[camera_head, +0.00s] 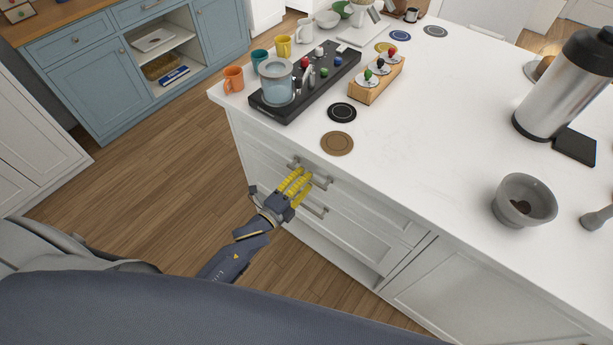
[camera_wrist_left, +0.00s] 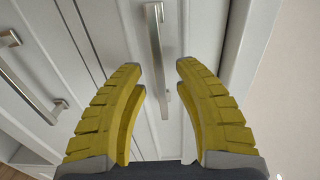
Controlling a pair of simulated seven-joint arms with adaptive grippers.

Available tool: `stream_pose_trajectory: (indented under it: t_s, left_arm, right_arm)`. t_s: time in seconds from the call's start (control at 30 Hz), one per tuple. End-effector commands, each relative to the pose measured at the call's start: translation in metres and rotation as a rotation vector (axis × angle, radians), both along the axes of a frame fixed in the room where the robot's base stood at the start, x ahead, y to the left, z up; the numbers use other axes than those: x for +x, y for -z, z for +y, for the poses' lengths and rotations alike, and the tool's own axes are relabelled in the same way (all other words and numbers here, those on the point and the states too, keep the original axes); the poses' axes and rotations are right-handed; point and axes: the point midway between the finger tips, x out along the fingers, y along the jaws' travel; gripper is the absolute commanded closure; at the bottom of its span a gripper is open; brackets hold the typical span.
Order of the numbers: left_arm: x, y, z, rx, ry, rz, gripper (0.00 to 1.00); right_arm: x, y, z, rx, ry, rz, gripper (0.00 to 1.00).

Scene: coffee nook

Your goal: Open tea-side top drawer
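The white island has stacked drawer fronts with metal bar handles. The top drawer (camera_head: 375,212) looks closed, flush under the counter. Its handle (camera_head: 322,181) is partly hidden behind my left gripper (camera_head: 303,179). A lower handle (camera_head: 314,210) shows just below the fingers. In the left wrist view, my yellow fingers (camera_wrist_left: 161,72) are open, and the upper handle (camera_wrist_left: 155,45) lies between and beyond them, running lengthwise. The fingers are not closed on it; contact cannot be told. The lower handle (camera_wrist_left: 25,92) is at the left of that view. My right gripper is not in view.
The white countertop (camera_head: 430,120) overhangs the drawers. A dark tray (camera_head: 335,72) with a glass jar (camera_head: 277,82), several mugs, a wooden rack (camera_head: 378,86) and coasters stand near the corner. A grey bowl (camera_head: 524,198) and steel dispenser (camera_head: 570,80) are right. Floor (camera_head: 165,170) before the drawers is clear.

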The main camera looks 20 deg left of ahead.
Motion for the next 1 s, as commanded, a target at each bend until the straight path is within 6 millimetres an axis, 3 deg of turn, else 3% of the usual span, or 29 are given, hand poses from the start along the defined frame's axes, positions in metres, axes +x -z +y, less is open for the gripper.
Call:
stream_pose_trajectory:
  t_s: [0.2,0.6,0.87,1.0]
  left_arm:
    - [0.0111,-0.0004,-0.0045,0.0,0.001,-0.001,0.68]
    - [0.0127,-0.0002,-0.005,-0.001,0.001,0.0,0.69]
    - [0.0127,-0.0002,-0.005,-0.001,0.0,0.0,0.99]
    - [0.0127,-0.0002,-0.005,-0.001,0.0,0.0,1.0]
  right_arm:
    - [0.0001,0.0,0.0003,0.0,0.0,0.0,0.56]
    - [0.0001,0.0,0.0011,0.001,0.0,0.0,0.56]
    - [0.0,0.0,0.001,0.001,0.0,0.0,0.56]
    - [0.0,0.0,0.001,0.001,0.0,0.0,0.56]
